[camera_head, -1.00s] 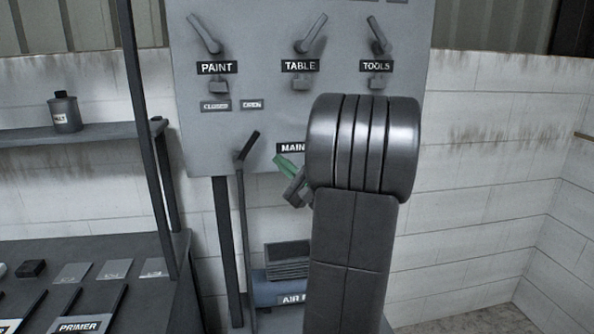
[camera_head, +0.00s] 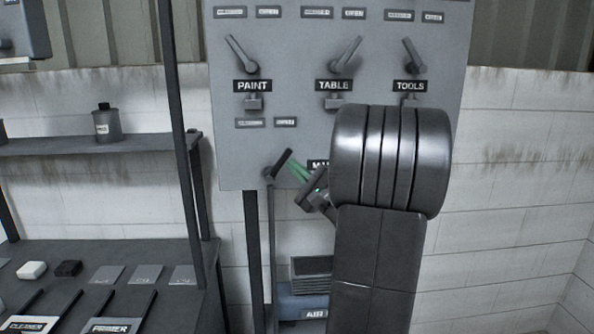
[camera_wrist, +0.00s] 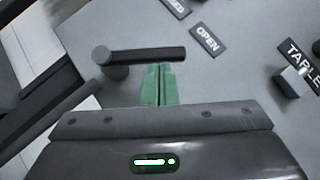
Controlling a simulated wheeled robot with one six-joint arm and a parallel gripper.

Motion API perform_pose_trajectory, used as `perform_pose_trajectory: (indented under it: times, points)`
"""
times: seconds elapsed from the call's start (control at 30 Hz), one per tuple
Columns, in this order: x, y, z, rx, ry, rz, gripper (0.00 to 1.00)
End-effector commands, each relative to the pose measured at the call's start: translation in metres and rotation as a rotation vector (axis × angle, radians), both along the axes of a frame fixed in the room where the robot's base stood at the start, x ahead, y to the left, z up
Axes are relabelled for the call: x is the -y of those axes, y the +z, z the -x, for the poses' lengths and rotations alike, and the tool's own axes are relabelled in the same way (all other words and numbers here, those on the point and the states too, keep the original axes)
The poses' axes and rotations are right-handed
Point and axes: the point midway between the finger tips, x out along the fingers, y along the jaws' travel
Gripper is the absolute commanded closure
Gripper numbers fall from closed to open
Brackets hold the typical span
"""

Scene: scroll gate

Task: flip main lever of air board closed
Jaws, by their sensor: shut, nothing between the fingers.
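The main lever (camera_head: 280,162) is a dark handle on the lower left of the grey air board (camera_head: 229,120). In the head view it tilts up and right from its pivot. In the wrist view the lever (camera_wrist: 148,54) runs from a round pivot at left towards the right. My gripper (camera_head: 292,169) has green fingers pressed together with nothing between them. The fingertips (camera_wrist: 158,68) are just beside the lever's handle; whether they touch it I cannot tell.
PAINT (camera_head: 240,53), TABLE (camera_head: 346,53) and TOOLS (camera_head: 414,55) levers sit higher on the board. CLOSED and OPEN tags (camera_wrist: 207,39) are near the main lever. A shelf upright (camera_head: 180,130) stands left of the board. A bench with several items is at lower left.

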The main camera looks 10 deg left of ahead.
Motion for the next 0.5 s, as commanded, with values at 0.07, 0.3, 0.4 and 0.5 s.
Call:
perform_pose_trajectory:
  times: [0.07,0.3,0.4,0.5]
  points:
    - [-0.0004,0.0017,0.0,0.007,-0.001,0.018,1.0]
    - [-0.0017,0.0048,0.0006,0.018,0.0,0.049,1.0]
    - [-0.0025,0.006,0.0009,0.023,0.0,0.068,1.0]
    - [-0.0038,0.0081,0.0012,0.032,0.0,0.096,1.0]
